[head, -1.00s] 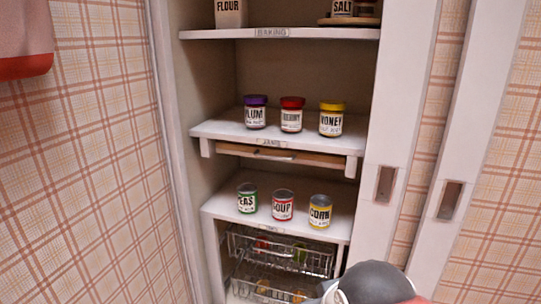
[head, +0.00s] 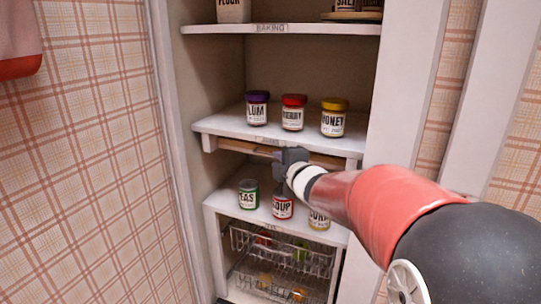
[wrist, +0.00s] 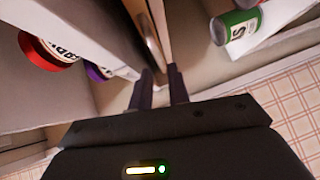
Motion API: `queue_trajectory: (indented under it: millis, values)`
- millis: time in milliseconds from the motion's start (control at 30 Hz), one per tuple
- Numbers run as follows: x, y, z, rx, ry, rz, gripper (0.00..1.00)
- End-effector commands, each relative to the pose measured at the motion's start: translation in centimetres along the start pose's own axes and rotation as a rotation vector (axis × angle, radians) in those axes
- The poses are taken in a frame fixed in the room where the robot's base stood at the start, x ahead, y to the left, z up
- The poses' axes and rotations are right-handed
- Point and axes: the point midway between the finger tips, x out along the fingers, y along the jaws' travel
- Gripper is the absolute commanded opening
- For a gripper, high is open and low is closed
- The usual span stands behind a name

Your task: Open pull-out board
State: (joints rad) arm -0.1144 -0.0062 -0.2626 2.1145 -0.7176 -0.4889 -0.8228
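The pull-out board (head: 327,160) is a wooden board in the slot under the jar shelf. It appears to be in, close to the shelf's front edge. Its pale handle bar shows in the wrist view (wrist: 153,42). My gripper (head: 283,157) is at the board's front and hides the middle of it in the head view. In the wrist view the two dark fingers (wrist: 160,78) stand apart, with the handle's end at the gap between their tips. I cannot tell whether they touch it.
Plum, cherry-red and honey jars (head: 293,113) stand on the shelf (head: 225,122) above. Peas, soup and corn cans (head: 248,194) stand on the shelf below, close under my gripper. Wire baskets (head: 280,250) are lower down. A white door panel (head: 400,90) is at the right.

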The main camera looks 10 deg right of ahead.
Motion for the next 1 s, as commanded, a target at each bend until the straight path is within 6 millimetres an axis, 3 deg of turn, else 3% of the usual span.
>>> queue_trajectory:
  millis: [200,400,700,833,1000]
  values:
    - [3.7,0.0,0.0,0.003,-0.001,-0.002,0.18]
    - [5.5,0.0,0.0,0.003,-0.001,0.000,0.18]
    - [5.7,0.0,0.0,0.005,-0.002,0.000,0.18]
    - [5.7,0.0,0.0,0.005,-0.002,0.000,0.01]
    - [5.7,0.0,0.0,0.005,-0.002,0.000,0.00]
